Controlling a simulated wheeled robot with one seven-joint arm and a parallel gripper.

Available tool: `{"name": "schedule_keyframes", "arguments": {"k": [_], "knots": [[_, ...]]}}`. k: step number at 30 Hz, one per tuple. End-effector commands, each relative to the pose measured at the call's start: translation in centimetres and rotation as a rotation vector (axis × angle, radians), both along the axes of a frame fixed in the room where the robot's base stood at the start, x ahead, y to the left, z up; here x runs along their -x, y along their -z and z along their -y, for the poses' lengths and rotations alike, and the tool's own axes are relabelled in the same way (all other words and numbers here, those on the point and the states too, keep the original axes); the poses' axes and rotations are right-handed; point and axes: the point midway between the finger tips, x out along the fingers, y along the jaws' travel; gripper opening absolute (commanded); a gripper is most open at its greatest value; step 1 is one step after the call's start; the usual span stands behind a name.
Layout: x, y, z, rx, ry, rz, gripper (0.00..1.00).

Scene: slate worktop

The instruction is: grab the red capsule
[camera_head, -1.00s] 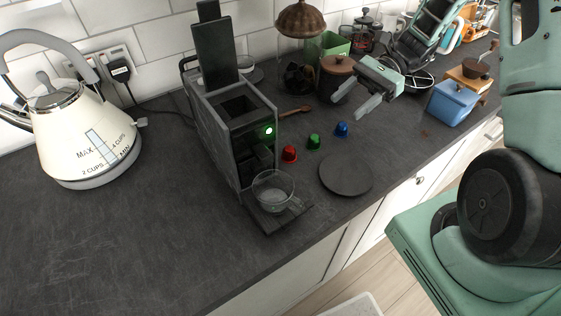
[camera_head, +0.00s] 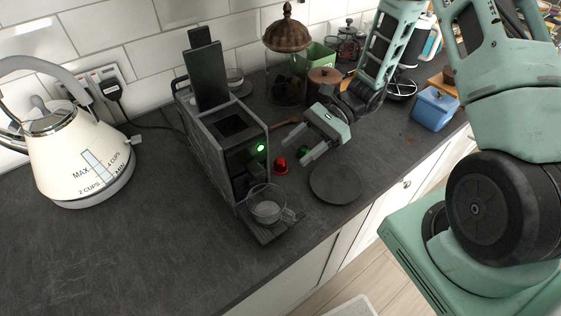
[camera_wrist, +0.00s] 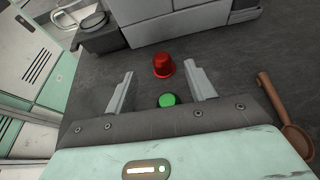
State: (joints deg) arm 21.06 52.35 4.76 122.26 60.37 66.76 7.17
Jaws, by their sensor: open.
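The red capsule (camera_head: 280,165) stands on the slate worktop just right of the coffee machine. In the wrist view the red capsule (camera_wrist: 163,66) lies ahead of the fingertips, nearer the right finger. My gripper (camera_head: 297,149) is open and empty, with its fingers pointing toward the red capsule. In the wrist view my gripper (camera_wrist: 160,78) has its fingers spread, with the green capsule (camera_wrist: 168,100) between them. The blue capsule is not visible now.
The coffee machine (camera_head: 222,132) with a glass cup (camera_head: 266,205) stands left of the red capsule. A dark round disc (camera_head: 336,184) lies in front of the gripper. A wooden spoon (camera_wrist: 284,115) lies to the right in the wrist view. The left worktop is clear before the kettle (camera_head: 82,150).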

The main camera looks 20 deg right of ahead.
Motion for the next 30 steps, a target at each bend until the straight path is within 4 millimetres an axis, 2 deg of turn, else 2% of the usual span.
{"name": "schedule_keyframes", "arguments": {"k": [3, 7, 17, 22, 23, 30], "knots": [[0.2, 0.3, -1.9, -0.002, -0.006, -0.005, 0.54], [0.3, 1.2, -3.4, -0.002, -0.003, -0.003, 0.54], [0.4, 1.7, -4.1, 0.000, -0.001, 0.000, 0.54], [0.4, 1.7, -4.1, 0.000, -0.002, -0.001, 0.10], [0.4, 1.7, -4.1, 0.000, -0.002, -0.001, 0.07], [0.4, 1.7, -4.1, 0.001, -0.002, -0.001, 0.07]]}}
